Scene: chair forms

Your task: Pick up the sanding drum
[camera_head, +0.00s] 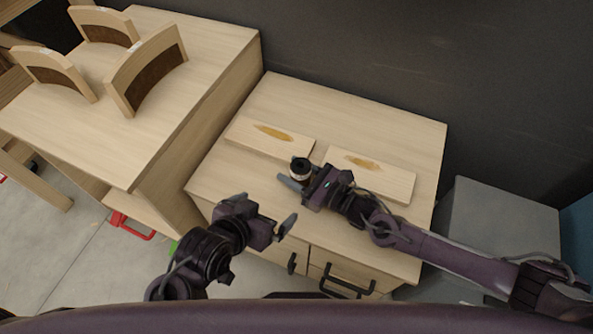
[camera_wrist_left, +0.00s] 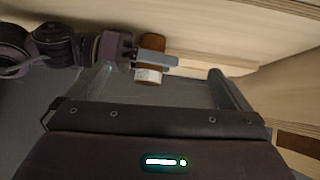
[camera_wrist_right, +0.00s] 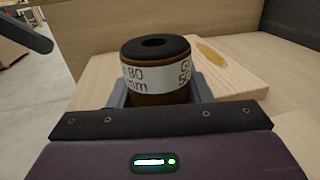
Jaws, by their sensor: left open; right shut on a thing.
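The sanding drum (camera_head: 300,168) is a short brown cylinder with a black top and a white printed label band. My right gripper (camera_head: 296,178) is shut on it over the small wooden cabinet. In the right wrist view the drum (camera_wrist_right: 157,75) stands upright between the fingers, its label partly readable. The left wrist view also shows the drum (camera_wrist_left: 150,62) in the right gripper's fingers. Whether its base touches the cabinet top is hard to tell. My left gripper (camera_head: 266,212) is open and empty, lower left of the drum near the cabinet's front edge.
Two flat boards with yellowish stains, left (camera_head: 270,138) and right (camera_head: 368,172), lie on the cabinet top (camera_head: 350,115) beside the drum. Curved chair backs (camera_head: 146,72) stand on the larger table at left. A grey box (camera_head: 500,225) stands at right.

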